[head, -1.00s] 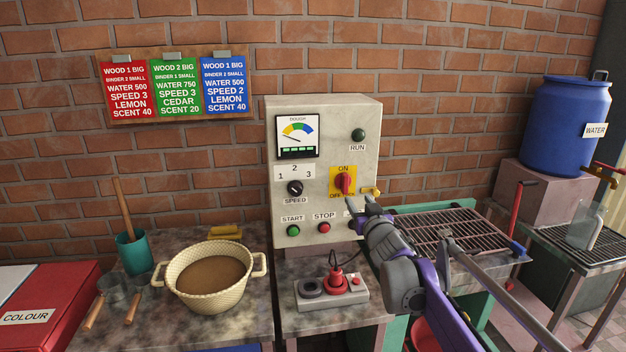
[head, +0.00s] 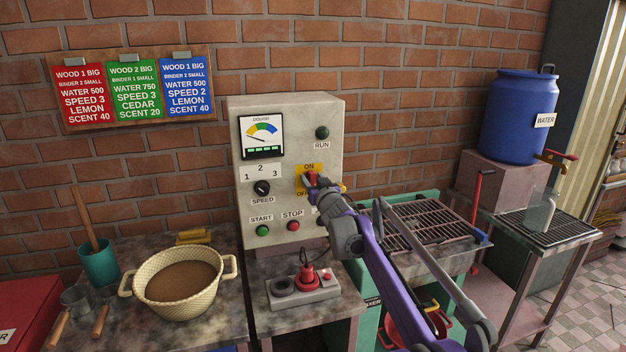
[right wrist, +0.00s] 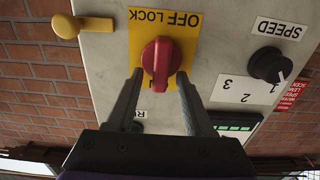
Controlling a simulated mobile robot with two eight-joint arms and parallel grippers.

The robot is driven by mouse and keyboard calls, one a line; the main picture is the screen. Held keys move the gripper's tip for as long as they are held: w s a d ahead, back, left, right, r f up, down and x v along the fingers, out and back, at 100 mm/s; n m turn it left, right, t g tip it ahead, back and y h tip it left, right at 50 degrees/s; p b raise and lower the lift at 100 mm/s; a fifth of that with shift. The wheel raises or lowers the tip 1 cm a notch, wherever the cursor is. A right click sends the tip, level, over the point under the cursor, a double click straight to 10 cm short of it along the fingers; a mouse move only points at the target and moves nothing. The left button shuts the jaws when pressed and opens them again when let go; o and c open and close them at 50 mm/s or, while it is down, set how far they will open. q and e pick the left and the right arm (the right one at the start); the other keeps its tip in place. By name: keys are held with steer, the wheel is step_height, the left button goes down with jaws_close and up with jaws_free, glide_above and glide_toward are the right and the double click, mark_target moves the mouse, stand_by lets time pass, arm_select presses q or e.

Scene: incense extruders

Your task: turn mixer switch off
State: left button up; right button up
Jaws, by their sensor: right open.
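The red mixer switch (head: 311,178) is a rotary knob on a yellow plate marked ON above and OFF below, on the front of a pale control box (head: 285,120). In the upside-down right wrist view the red knob (right wrist: 160,60) shows clearly, its ridge lying along the ON–OFF line. My right gripper (head: 318,189) is at the switch, and its fingers partly cover the plate in the head view. In the right wrist view my right gripper (right wrist: 160,78) is open, one fingertip on each side of the knob; I cannot tell whether they touch it. My left gripper is not in view.
A speed dial (head: 262,188), green start button (head: 263,230) and red stop button (head: 293,226) are nearby. Below are a grey socket block (head: 303,289) with a red plug and a cream basin (head: 180,282).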

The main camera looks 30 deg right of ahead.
jaws_close()
stand_by(0.3)
